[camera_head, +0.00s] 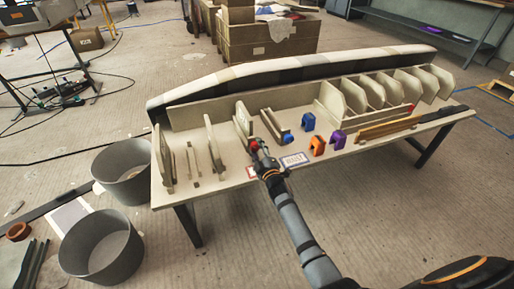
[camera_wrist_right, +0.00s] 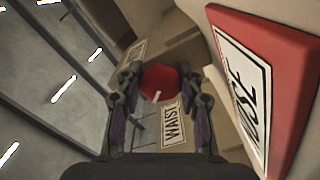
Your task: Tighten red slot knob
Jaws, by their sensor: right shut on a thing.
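The red knob (camera_head: 254,144) sits at the front end of a beige upright panel on the table. In the right wrist view, the round red knob (camera_wrist_right: 158,80) lies between the two dark fingers of my right gripper (camera_wrist_right: 160,88), with a small white line on its lower part. My right gripper (camera_head: 259,150) is shut on the knob, its arm reaching in from the lower right. A "WAIST" label (camera_wrist_right: 176,124) shows just below the knob on the beige panel. The fingers hide part of the knob in the head view. My left gripper is not in view.
The table (camera_head: 215,178) holds several beige upright panels and a long striped mould (camera_head: 300,65) at the back. A red-edged sign (camera_wrist_right: 270,85) is close on the right in the wrist view.

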